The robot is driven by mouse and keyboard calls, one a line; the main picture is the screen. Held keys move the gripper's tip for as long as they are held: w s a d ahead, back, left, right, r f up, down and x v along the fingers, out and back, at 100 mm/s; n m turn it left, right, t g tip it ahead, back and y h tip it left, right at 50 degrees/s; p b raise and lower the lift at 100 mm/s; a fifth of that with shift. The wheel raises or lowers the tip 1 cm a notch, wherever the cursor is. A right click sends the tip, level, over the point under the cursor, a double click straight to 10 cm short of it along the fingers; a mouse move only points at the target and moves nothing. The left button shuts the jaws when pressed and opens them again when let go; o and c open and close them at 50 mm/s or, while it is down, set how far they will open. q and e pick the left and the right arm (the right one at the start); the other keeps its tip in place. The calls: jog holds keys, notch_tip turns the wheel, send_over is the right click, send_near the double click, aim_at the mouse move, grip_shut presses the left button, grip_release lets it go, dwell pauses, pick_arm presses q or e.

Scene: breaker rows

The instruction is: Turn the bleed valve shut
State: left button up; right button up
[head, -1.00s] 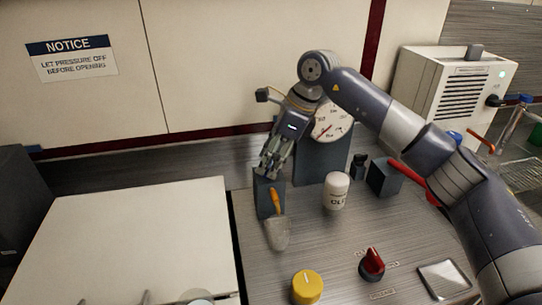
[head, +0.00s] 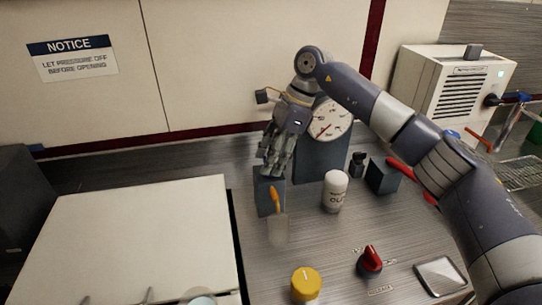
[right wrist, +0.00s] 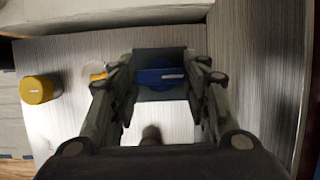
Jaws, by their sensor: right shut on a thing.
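A blue round knob (right wrist: 160,76) with a pale bar mark sits on a dark block, which also shows in the head view (head: 265,196). It appears to be the bleed valve, though I cannot read a label. My right gripper (head: 270,170) points down at the top of this block and is shut on the blue knob, one finger on each side in the right wrist view (right wrist: 163,88). In the head view the fingers hide the knob. A dial gauge (head: 330,119) stands behind, on a dark panel. My left gripper is not in view.
A large pale box top (head: 130,235) lies left. A notice hangs on the wall.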

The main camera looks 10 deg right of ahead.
jog(key=o, duration=1.1)
jog(key=shift+c, duration=0.2)
jog(key=v, duration=1.2)
jog(key=shift+r, duration=0.1)
